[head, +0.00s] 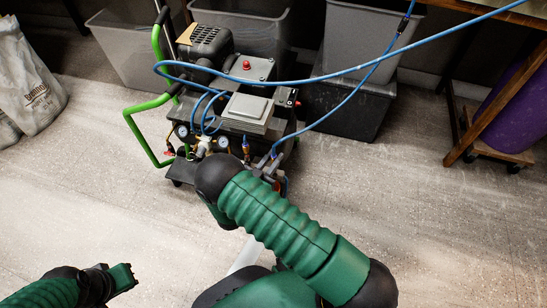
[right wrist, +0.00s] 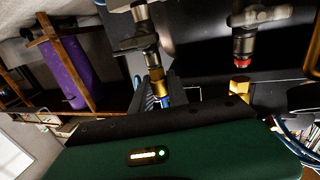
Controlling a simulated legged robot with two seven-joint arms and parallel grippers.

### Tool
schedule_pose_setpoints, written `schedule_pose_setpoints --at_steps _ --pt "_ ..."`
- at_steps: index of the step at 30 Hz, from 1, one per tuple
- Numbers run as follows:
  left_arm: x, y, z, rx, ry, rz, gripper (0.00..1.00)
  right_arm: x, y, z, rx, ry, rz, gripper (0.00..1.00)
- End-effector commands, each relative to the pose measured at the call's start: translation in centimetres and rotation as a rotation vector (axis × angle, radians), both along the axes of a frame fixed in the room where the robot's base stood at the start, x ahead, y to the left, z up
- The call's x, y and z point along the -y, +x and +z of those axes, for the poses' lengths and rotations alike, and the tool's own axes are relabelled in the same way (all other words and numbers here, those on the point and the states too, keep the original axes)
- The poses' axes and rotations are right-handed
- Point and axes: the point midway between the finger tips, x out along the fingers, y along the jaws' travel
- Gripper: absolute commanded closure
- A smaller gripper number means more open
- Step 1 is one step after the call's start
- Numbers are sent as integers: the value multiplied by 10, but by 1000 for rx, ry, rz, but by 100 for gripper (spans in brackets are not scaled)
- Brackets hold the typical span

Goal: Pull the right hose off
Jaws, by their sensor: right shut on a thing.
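The compressor (head: 204,75) stands on the floor with a green handle, gauges and blue hoses. The right blue hose (head: 345,101) runs from the fittings at its front right up to the upper right. My right gripper (right wrist: 164,92) is shut on the hose's end, where a brass and blue fitting (right wrist: 160,88) sits below a metal coupling (right wrist: 147,40). In the head view my forearm hides most of this gripper. My left gripper (head: 122,278) is at the lower left, away from the compressor; its jaw gap is unclear.
A second coupling with a red ring (right wrist: 243,48) is beside the held one. Grey bins (head: 355,45) stand behind the compressor. A wooden frame with a purple roll (head: 518,105) is at right, and a white sack (head: 27,85) at left. The front floor is clear.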

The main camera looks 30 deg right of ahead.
Motion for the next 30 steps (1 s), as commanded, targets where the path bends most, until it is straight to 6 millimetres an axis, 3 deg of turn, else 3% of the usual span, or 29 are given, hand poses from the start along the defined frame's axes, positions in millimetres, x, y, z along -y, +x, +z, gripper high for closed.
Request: schedule_pose_setpoints --at_steps 27,30 --pt "0 0 0 0 0 0 100 -1 -1 0 -2 -1 0 100" --pt "0 0 7 0 0 0 100 -1 -1 6 -2 0 0 100"
